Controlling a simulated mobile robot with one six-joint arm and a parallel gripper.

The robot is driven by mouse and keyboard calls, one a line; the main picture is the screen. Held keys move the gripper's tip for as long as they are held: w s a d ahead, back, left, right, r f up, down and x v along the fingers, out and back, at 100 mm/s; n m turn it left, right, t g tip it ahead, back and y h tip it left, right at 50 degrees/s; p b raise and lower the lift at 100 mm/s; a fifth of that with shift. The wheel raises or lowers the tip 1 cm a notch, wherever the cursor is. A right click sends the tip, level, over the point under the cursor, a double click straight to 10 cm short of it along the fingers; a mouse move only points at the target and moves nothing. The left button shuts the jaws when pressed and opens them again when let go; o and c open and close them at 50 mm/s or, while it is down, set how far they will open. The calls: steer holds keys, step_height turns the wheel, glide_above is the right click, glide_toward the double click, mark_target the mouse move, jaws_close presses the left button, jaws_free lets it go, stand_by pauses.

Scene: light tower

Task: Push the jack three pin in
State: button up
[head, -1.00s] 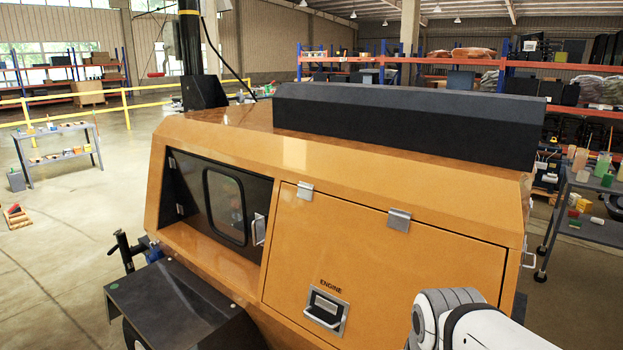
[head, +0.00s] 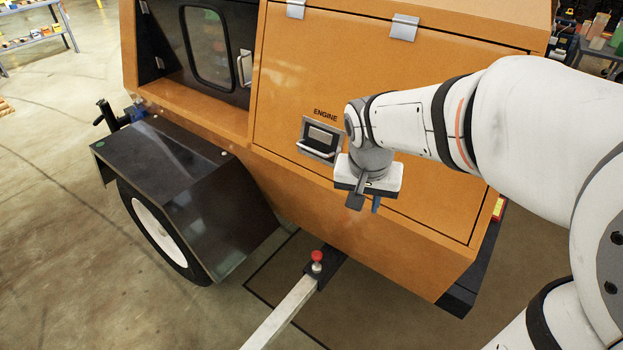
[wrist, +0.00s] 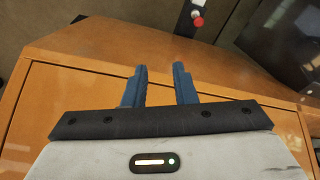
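A pin with a red round head (head: 316,256) stands up from a dark sleeve (head: 324,268) on a pale outrigger beam, low beside the orange light tower. It also shows as a red knob in the wrist view (wrist: 198,19), beyond my fingertips. My gripper (head: 366,202) points downward in front of the engine door, above and to the right of the red pin in the head view, and apart from it. In the wrist view my two blue fingers (wrist: 160,69) stand apart with nothing between them.
The orange engine door (head: 400,100) with its latch (head: 320,140) is close behind my gripper. A black fender (head: 185,165) over a wheel (head: 160,232) stands left of the pin. The pale beam (head: 283,312) runs toward the bottom of the head view. Floor is clear around it.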

steer(key=w+a+f+m+b, duration=0.1)
steer(key=w+a+f+b, duration=0.2)
steer(key=f, duration=0.4)
steer(key=w+a+f+m+b, duration=0.1)
steer(key=w+a+f+b, duration=0.3)
steer(key=f, duration=0.4)
steer(key=w+a+f+m+h+b, duration=0.1)
steer(key=w+a+f+m+b, duration=0.1)
steer(key=w+f+b, duration=0.3)
steer(key=shift+w+a+f+b, duration=0.2)
steer(key=shift+a+f+b, duration=0.2)
steer(key=shift+f+b, duration=0.3)
steer(key=shift+w+a+f+b, duration=0.2)
steer(key=shift+a+f+b, duration=0.2)
steer(key=shift+f+b, duration=0.2)
jaws_close()
